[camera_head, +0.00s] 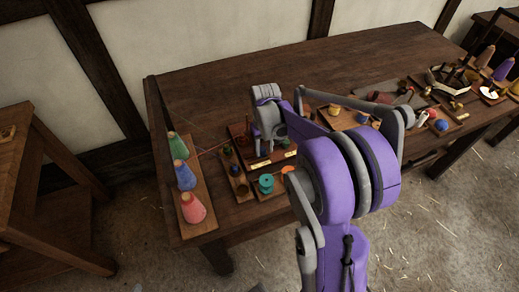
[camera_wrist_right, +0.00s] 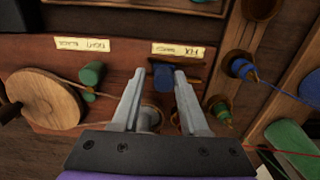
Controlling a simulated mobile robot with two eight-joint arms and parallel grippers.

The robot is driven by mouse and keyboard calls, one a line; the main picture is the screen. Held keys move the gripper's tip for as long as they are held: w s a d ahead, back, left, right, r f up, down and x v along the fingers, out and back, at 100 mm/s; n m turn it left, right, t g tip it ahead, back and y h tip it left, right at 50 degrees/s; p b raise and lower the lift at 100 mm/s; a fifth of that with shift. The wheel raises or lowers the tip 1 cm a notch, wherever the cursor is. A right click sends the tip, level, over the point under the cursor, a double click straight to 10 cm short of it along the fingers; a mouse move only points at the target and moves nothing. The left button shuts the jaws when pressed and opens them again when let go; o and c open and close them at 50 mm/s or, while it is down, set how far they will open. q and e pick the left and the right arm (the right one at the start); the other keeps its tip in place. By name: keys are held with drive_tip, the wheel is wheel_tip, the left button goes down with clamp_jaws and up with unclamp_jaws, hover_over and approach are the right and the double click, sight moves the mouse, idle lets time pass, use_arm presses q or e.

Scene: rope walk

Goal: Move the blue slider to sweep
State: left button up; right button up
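The blue slider (camera_wrist_right: 163,76) is a short blue knob on a reddish-brown board (camera_wrist_right: 40,50) in the right wrist view. My right gripper (camera_wrist_right: 161,73) is open, with its fingertips on either side of the knob and gaps showing. I cannot tell how deep the fingers reach around it. A green knob (camera_wrist_right: 92,74) is on the same board to the left. Two pale labels sit by the knobs, too small to read surely. In the head view my right gripper (camera_head: 266,138) is over the board and hides the blue slider. My left gripper is not in view.
A round wooden disc (camera_wrist_right: 42,100) is left of the green knob. In the head view, green, blue and red cones (camera_head: 193,207) stand on a rack at the table's left end. A teal spool (camera_head: 266,184) is in front. The table's back (camera_head: 230,85) is clear.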

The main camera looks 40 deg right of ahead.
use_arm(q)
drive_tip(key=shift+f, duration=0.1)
use_arm(e)
drive_tip(key=shift+a, duration=0.15)
idle(0.4)
drive_tip(key=shift+w+r+p, duration=0.1)
drive_tip(key=shift+r+p, duration=1.75)
drive_tip(key=shift+r, duration=1.7)
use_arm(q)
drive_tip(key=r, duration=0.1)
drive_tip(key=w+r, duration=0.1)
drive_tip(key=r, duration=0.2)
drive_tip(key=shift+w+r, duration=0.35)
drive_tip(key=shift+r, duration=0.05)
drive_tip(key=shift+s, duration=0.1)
use_arm(e)
drive_tip(key=s+a+r+n+t, duration=0.1)
drive_tip(key=s+a+t, duration=0.1)
drive_tip(key=s+a, duration=0.4)
drive_tip(key=s+a+n+t, duration=0.2)
drive_tip(key=s+a, duration=0.5)
drive_tip(key=a, duration=0.6)
drive_tip(key=shift+s+a+r+n+t, duration=0.25)
drive_tip(key=shift+r+n+t, duration=0.1)
drive_tip(key=shift+t, duration=0.45)
